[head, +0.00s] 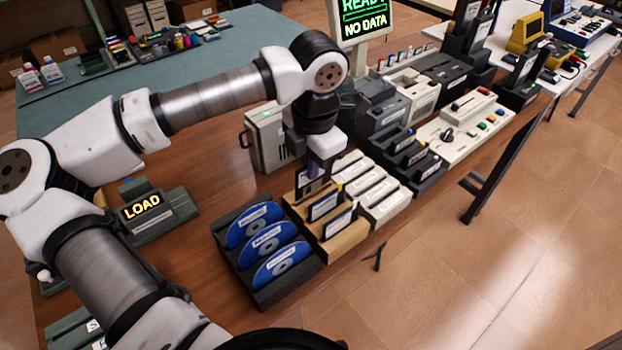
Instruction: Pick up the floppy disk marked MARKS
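A wooden rack (347,243) on the brown table holds floppy disks standing in slots. The front disk (340,222) and the middle disk (324,204) are dark with white labels. A third disk (309,186) stands at the back, just under my gripper. The label writing is too small to read, so I cannot tell which disk is marked MARKS. My gripper (317,170) points down over the back slot, at or just above the back disk's top. Its fingertips are small and partly hidden, and I cannot tell whether they touch or grip the disk.
A dark rack (288,292) of blue discs stands left of the wooden rack. White cartridges (385,207) and dark slotted holders (428,174) stand close on the right. A beige case (268,140) is behind. A LOAD display (142,207) stands left; bare table lies between it and the racks.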

